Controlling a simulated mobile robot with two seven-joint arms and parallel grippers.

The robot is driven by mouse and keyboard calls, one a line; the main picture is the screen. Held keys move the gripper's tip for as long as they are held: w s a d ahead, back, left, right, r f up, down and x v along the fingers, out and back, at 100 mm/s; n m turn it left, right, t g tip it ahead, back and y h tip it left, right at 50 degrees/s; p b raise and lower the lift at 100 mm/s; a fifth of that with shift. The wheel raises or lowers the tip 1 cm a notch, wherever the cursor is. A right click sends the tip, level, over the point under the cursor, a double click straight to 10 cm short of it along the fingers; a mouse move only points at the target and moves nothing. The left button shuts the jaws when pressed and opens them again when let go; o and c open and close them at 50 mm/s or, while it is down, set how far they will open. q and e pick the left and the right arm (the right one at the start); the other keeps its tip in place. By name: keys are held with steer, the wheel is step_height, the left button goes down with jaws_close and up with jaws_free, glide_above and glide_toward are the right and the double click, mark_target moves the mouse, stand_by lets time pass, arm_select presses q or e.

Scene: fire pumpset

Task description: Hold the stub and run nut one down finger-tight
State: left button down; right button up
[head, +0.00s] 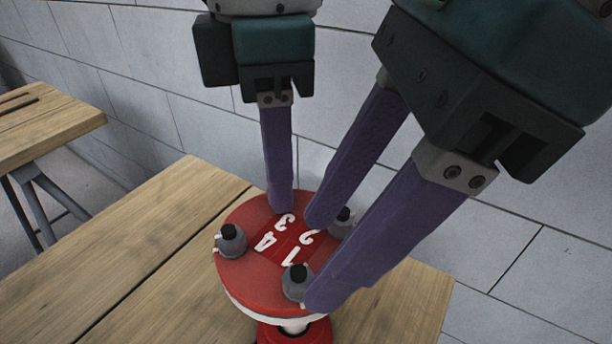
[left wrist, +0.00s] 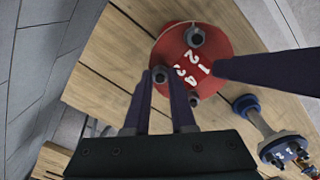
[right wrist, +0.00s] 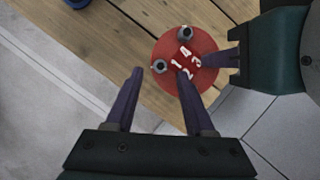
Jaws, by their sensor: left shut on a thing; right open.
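The stub's red round flange (head: 262,292) faces up, marked with white numerals 1 to 4. Nut one (head: 298,282), dark grey on a stud, is at the near edge by numeral 1. Other nuts sit at left (head: 231,240) and right (head: 342,220). My right gripper (head: 314,265) is open over the flange, one fingertip on each side of nut one in the right wrist view (right wrist: 160,66). My left gripper (head: 282,208) reaches the far edge by numeral 3. In the left wrist view it is shut on a nut and stud (left wrist: 160,75) there. My right finger hides nut one in that view.
The flange stands on a red base (head: 290,332) at a wooden bench (head: 150,255). Another wooden table (head: 50,125) stands at left. A grey block wall (head: 150,70) is close behind.

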mark_target(299, 281)
steer(key=shift+x, duration=1.45)
jaws_close()
